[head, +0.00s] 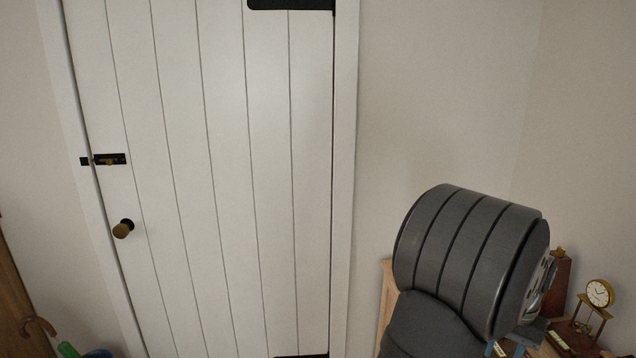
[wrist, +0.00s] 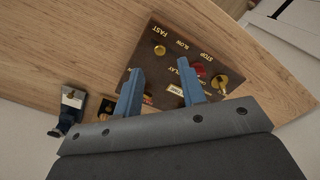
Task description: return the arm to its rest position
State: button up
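My gripper (wrist: 160,66) shows in the wrist view as two blue fingers set apart, with nothing visible between them. It is over a dark brown control panel (wrist: 147,42) with brass knobs and labels such as FAST, SLOW and STOP. I cannot tell how far above the panel the fingertips are. In the head view my dark grey arm (head: 465,255) rises at the lower right. The gripper's fingers are not clearly visible there.
The panel lies on a wooden surface (wrist: 60,52). A small dark metal item (wrist: 68,108) is at its edge. In the head view, a brass clock (head: 599,293) stands right of my arm.

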notch_tip(320, 180, down, 5)
jog(key=shift+f, duration=0.2)
jog(key=shift+w+f, duration=0.15)
jog(key=shift+w, duration=0.3)
jog(key=shift+s, duration=0.15)
